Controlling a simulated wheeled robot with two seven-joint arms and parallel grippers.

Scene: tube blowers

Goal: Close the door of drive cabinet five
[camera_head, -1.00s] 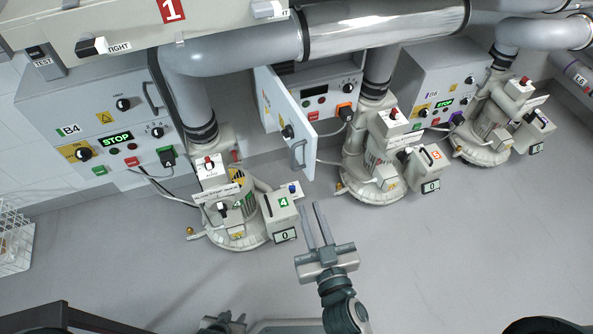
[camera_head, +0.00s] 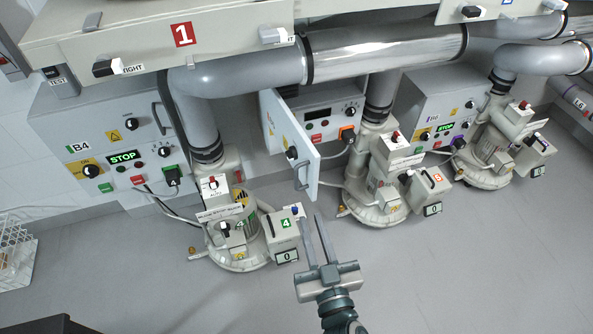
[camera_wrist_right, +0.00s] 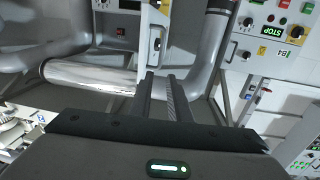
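The middle drive cabinet (camera_head: 335,103) stands between cabinet B4 and cabinet B6; its own label is hidden, and the unit beside it bears an orange label. Its white door (camera_head: 284,130) stands open, swung out toward me, with a grey handle (camera_head: 301,177) near its lower free edge. My right gripper (camera_head: 313,217) is open and empty, its two long fingers apart and pointing toward the door. The fingertips appear just below the handle, with no clear contact. In the right wrist view, the white door (camera_wrist_right: 154,22) shows beyond the fingers (camera_wrist_right: 160,76). My left gripper is out of view.
Cabinet B4 (camera_head: 95,140) is closed at left. Blower 4 (camera_head: 235,225) stands left of my right gripper and the orange-labelled blower (camera_head: 378,190) stands right of it. Large pipes (camera_head: 385,50) run overhead. The grey floor (camera_head: 470,260) in front is clear.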

